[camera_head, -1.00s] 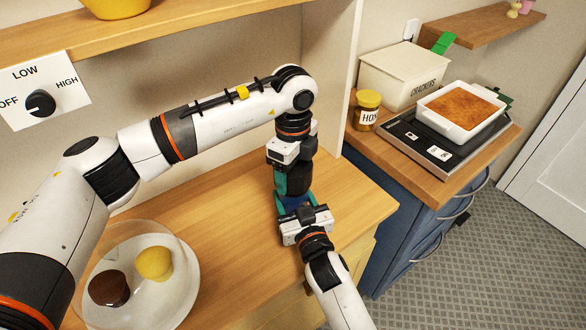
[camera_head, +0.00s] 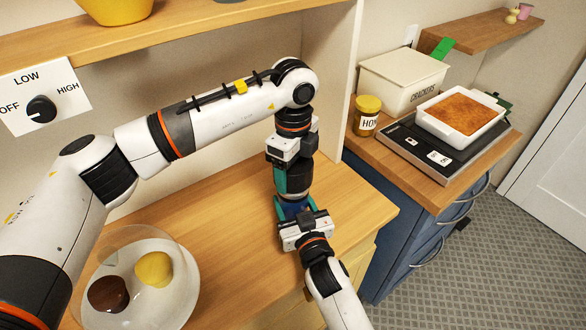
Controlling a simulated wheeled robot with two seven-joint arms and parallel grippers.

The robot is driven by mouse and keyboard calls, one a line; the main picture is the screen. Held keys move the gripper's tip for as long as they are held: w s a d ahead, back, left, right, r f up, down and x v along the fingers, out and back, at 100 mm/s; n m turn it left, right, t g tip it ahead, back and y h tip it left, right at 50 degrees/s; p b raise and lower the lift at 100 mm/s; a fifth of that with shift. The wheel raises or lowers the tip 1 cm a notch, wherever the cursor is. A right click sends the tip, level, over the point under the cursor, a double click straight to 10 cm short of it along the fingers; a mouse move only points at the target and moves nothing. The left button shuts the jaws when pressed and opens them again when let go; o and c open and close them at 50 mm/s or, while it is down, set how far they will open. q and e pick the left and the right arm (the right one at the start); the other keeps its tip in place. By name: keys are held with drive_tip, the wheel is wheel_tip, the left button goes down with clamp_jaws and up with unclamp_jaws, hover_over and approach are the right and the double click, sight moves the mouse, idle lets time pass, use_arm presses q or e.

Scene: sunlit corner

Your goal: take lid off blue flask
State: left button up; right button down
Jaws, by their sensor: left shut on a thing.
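My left gripper (camera_head: 291,184) points straight down with teal fingers. It is shut on a dark, rounded part at the top of the blue flask, which I take to be its lid (camera_head: 300,180); the fingers and wrist hide much of it. The blue flask (camera_head: 295,209) shows only as a small blue patch just below. My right gripper (camera_head: 295,204) comes in from the lower right, with a teal finger on each side of the blue patch. Whether its fingers touch the flask cannot be told. Whether lid and flask are apart is hidden.
A white plate (camera_head: 185,305) with a brown and a yellow item under a clear dome stands at the front left. A honey jar (camera_head: 367,118), a cracker box (camera_head: 400,85) and a white baking dish (camera_head: 450,128) on a dark scale stand right. Wooden counter (camera_head: 225,220) around the grippers is bare.

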use_arm(q)
drive_tip(key=shift+r, duration=2)
use_arm(e)
drive_tip(key=shift+c, duration=2)
unclamp_jaws()
use_arm(q)
drive_tip(key=shift+f+b, duration=0.85)
use_arm(e)
drive_tip(key=v, duration=1.2)
